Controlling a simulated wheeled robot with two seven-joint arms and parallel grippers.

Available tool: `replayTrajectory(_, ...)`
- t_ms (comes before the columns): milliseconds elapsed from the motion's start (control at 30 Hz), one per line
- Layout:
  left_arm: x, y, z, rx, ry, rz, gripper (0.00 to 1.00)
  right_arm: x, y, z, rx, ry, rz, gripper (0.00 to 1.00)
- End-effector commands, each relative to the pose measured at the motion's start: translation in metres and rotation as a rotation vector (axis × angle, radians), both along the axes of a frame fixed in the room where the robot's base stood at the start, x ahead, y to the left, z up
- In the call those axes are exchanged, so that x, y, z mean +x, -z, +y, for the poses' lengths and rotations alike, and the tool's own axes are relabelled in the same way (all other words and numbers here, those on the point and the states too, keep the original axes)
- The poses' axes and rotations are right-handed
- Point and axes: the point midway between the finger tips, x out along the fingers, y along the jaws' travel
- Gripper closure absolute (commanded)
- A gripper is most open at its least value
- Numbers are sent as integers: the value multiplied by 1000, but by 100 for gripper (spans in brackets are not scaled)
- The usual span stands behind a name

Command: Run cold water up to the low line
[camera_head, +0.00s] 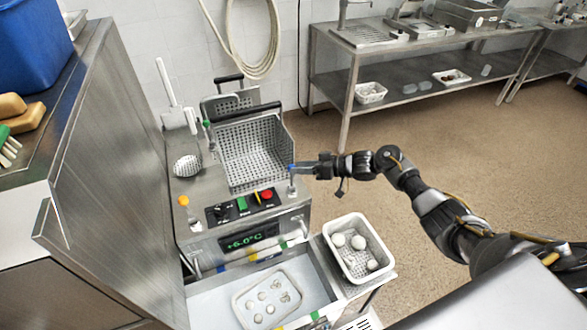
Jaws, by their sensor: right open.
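A steel machine (185,215) stands in the middle, with a panel of buttons and a green display (250,241) reading about +6.0°C. A small blue-topped tap or lever (292,180) rises at the panel's right end. My right gripper (303,168) is open at the blue top, reaching in from the right; whether it touches is too small to tell. Below is an open basin (212,303) with coloured marks on its edges; I cannot tell which is the low line. A tray (240,313) of small pale pieces lies in it. My left gripper is out of view.
A large perforated basket (245,150) sits in the machine top. A white perforated basket (334,232) with several round white pieces stands right of the basin. A tall steel panel (105,150) blocks the left. A steel shelf table (415,75) stands behind; the floor between is clear.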

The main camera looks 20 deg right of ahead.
Motion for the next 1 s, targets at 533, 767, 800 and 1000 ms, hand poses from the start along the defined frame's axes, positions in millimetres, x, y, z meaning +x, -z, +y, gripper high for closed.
replayTrajectory(533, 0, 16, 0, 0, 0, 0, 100, -40, -19, -57, -1, -1, -2, 53)
replayTrajectory(767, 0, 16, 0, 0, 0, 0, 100, -40, -20, -57, -1, -1, -2, 53)
replayTrajectory(800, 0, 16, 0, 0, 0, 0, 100, -40, -20, -57, -1, -1, -2, 53)
replayTrajectory(1000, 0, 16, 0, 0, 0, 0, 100, -40, -20, -57, -1, -1, -2, 53)
